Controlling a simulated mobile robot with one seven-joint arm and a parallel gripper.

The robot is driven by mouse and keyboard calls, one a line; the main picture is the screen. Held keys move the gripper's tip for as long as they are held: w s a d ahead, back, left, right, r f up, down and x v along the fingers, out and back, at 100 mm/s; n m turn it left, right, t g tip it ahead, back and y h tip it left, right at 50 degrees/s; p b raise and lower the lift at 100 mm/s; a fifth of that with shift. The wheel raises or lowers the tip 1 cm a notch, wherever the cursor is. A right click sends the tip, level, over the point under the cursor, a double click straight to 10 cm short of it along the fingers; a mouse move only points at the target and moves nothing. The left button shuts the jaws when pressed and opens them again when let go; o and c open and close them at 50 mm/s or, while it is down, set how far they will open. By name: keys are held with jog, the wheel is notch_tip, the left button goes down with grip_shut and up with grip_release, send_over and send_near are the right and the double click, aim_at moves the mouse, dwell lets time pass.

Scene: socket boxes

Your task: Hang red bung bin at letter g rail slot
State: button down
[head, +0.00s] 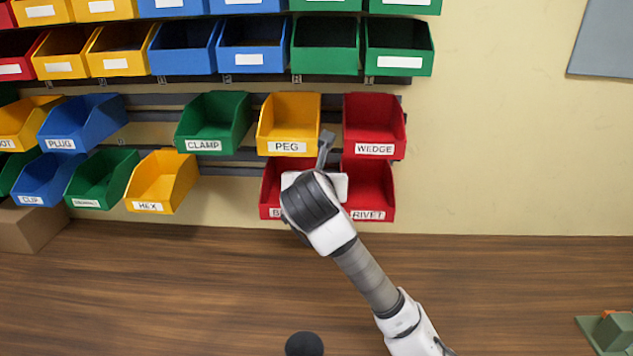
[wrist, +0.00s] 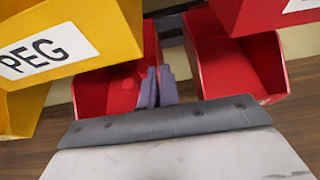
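The red bung bin (head: 270,188) hangs in the lower row, under the yellow PEG bin (head: 289,120) and left of the red RIVET bin (head: 370,188). My gripper covers most of it, and only the first letter of its label shows. In the wrist view, the bung bin (wrist: 100,92) is behind and left of my fingers. My gripper (wrist: 158,72) has its two fingers close together at the bin's right side. Whether the bin's thin wall is between them I cannot tell. Small letter tags sit along the rails (head: 145,100), but I cannot read a g.
The red WEDGE bin (head: 374,122) is above the rivet bin, close to my gripper. A green CLAMP bin (head: 212,120) hangs left of PEG. Bare rail lies between the PLUG bin (head: 80,120) and CLAMP, and right of HEX (head: 162,180).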

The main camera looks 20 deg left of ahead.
jog(key=shift+w+a+b, duration=0.15)
jog(key=shift+w+b, duration=0.05)
jog(key=shift+w, duration=0.55)
jog(key=shift+w+a+b, duration=0.15)
jog(key=shift+w, duration=0.55)
jog(key=shift+w+a, duration=0.1)
jog(key=shift+w, duration=0.4)
jog(key=shift+f+b, duration=0.1)
jog(key=shift+b, duration=0.4)
jog(key=shift+r, duration=0.25)
jog(key=shift+r+g+p, duration=0.2)
jog(key=shift+g+p, duration=0.1)
jog(key=shift+p, duration=0.05)
